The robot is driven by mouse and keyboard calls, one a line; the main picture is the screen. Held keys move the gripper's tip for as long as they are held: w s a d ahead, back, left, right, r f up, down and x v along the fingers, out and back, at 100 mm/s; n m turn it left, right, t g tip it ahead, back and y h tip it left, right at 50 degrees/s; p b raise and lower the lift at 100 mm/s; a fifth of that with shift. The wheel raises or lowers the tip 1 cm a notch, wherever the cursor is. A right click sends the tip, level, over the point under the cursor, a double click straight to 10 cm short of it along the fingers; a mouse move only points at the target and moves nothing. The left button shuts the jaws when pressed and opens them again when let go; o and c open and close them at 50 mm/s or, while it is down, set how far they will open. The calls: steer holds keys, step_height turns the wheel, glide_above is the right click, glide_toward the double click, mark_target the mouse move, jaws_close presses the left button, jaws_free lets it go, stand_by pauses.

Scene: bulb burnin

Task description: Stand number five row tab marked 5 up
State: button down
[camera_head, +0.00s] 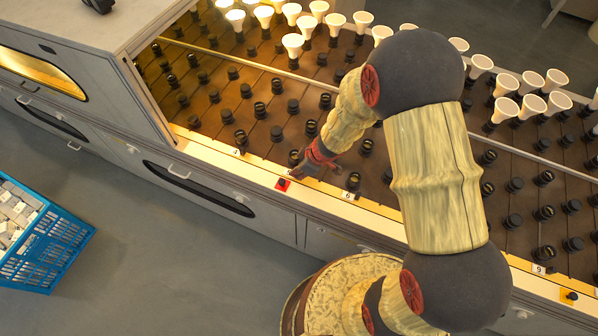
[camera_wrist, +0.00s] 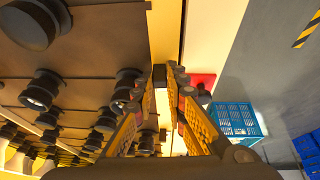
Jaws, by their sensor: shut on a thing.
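My gripper (camera_head: 312,164) is low over the front edge of the bench, between the row tab marked 4 (camera_head: 236,152) and the row tab marked 6 (camera_head: 347,195). In the wrist view its two fingers (camera_wrist: 164,80) reach forward and close in on a small dark piece (camera_wrist: 159,75) at their tips. From its place in the row this is the row tab marked 5. Its number does not show in either view, and the gripper hides most of it in the head view. I cannot tell whether it is upright or lying.
A red button plate (camera_head: 282,184) lies on the front ledge right by the gripper. Dark sockets (camera_head: 241,138) stand in rows behind it, with white bulbs (camera_head: 293,43) farther back. A blue crate (camera_head: 48,240) stands on the floor at the left.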

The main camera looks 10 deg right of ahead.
steer(key=shift+s+a+n+t+h+b, duration=0.2)
steer(key=shift+t+h+b, duration=0.3)
steer(key=shift+b, duration=1.35)
steer(key=shift+s+a+n+t+h+b, duration=0.1)
steer(key=shift+s+t+h+b, duration=0.35)
steer(key=shift+b, duration=1.4)
steer(key=shift+a+t+b, duration=0.15)
steer(key=shift+t+b, duration=0.4)
steer(key=shift+b, duration=0.35)
steer(key=shift+s+r+t+h+b, duration=0.15)
steer(key=shift+t+h+b, duration=0.1)
steer(key=shift+t+b, duration=0.25)
steer(key=shift+s+a+n+t+b, duration=0.1)
steer(key=shift+a+n+t+b, duration=0.1)
steer(key=shift+n+t+b, duration=0.1)
steer(key=shift+s+a+n+t+h, duration=0.15)
steer(key=shift+s+t+h, duration=0.1)
steer(key=shift+t+h, duration=0.3)
steer(key=shift+s+a+n+t+h, duration=0.1)
steer(key=shift+s+n+t+h, duration=0.2)
steer(key=shift+t, duration=0.35)
steer(key=shift+w, duration=0.1)
